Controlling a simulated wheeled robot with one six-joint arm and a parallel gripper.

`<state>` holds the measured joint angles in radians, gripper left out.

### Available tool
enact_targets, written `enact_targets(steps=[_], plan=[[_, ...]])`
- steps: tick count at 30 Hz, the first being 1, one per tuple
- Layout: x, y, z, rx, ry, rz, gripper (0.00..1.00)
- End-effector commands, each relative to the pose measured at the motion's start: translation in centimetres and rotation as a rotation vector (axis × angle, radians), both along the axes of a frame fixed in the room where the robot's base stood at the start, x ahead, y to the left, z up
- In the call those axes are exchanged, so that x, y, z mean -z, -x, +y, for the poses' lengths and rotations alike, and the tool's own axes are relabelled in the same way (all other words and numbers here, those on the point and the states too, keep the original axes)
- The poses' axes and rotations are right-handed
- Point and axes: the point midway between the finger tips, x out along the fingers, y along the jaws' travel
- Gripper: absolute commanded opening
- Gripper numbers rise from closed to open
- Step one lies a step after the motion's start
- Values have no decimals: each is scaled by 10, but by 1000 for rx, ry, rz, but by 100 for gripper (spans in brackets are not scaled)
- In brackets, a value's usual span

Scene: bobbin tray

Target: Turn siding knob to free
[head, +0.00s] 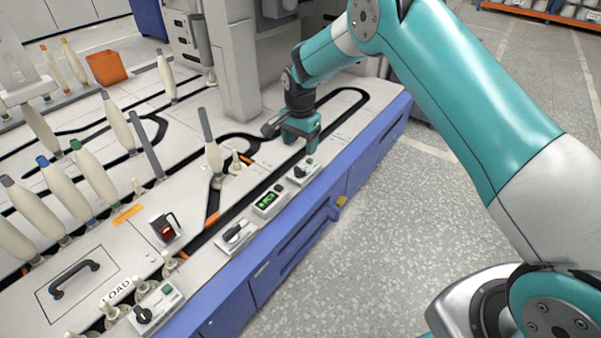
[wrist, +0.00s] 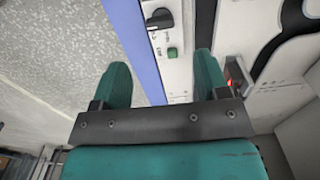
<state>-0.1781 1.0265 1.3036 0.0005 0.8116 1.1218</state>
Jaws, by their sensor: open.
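My gripper (head: 303,138) is open and empty above the far end of the bench's front strip. In the wrist view its two green fingers (wrist: 160,85) stand wide apart. A black rotary knob (wrist: 158,19) on a pale panel lies beyond the fingertips, with a green button (wrist: 172,54) beside it. The gripper is not touching the knob. In the head view the far knob box (head: 303,173) sits just below the gripper. Other black knobs are on the middle box (head: 233,236) and the near box (head: 144,314). The small knob labels are unreadable, so I cannot tell which is the siding knob.
Bobbins (head: 210,145) stand upright along the dark tracks. A red-lit device (head: 166,229) and a black handle (head: 74,279) are nearer. Clear floor (head: 340,265) lies along the blue bench front (head: 290,255).

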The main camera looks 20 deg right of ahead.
Motion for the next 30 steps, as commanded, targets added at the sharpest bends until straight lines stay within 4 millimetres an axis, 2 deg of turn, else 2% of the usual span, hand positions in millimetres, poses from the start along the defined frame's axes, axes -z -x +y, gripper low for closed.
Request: enact_targets(steps=[1,3,10,16,25,26,30], plan=[[19,1,0,0,0,2,68],[34,0,0,-1,0,2,68],[75,0,0,-1,0,1,68],[89,0,0,-1,0,0,68],[90,0,0,-1,0,0,68],[90,0,0,-1,0,0,66],[90,0,0,-1,0,0,34]])
